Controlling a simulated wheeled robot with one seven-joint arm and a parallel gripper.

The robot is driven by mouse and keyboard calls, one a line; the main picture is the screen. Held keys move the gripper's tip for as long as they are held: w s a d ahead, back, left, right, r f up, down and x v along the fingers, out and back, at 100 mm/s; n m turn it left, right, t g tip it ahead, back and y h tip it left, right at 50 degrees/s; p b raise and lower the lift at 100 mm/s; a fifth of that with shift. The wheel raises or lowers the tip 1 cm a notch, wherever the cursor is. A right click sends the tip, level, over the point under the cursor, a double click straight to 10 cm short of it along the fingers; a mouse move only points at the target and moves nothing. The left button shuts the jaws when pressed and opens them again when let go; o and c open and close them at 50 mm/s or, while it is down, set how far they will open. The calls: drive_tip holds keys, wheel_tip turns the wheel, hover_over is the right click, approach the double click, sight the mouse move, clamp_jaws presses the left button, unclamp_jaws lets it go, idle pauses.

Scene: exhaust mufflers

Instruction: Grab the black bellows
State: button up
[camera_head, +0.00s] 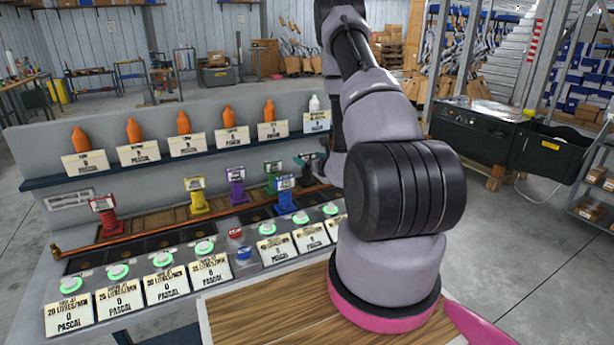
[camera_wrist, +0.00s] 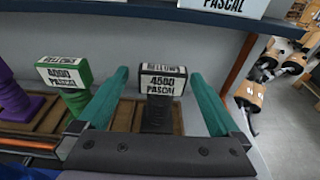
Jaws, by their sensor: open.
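The black bellows (camera_wrist: 157,115) stands upright in the wrist view, with a white label reading 4500 PASCAL on its top block. My gripper (camera_wrist: 160,75) is open, with one teal finger to the left of the bellows and one to the right. Gaps show between both fingers and the bellows in this view. In the head view my arm covers most of this spot, and I cannot make out the gripper clearly there.
The green bellows (camera_wrist: 66,80) stands just left of my left finger, with the purple bellows (camera_wrist: 12,98) beyond. A shelf edge (camera_wrist: 150,12) runs above. In the head view, red (camera_head: 106,215), yellow (camera_head: 197,196) and blue bellows (camera_head: 285,195) stand on the bench, with orange bottles (camera_head: 184,123) above.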

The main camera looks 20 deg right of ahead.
drive_tip(key=w, duration=0.2)
drive_tip(key=w+f, duration=0.1)
drive_tip(key=w, duration=0.2)
drive_tip(key=shift+w+d+f, duration=0.1)
drive_tip(key=shift+w+f, duration=0.2)
drive_tip(key=shift+w, duration=0.05)
clamp_jaws()
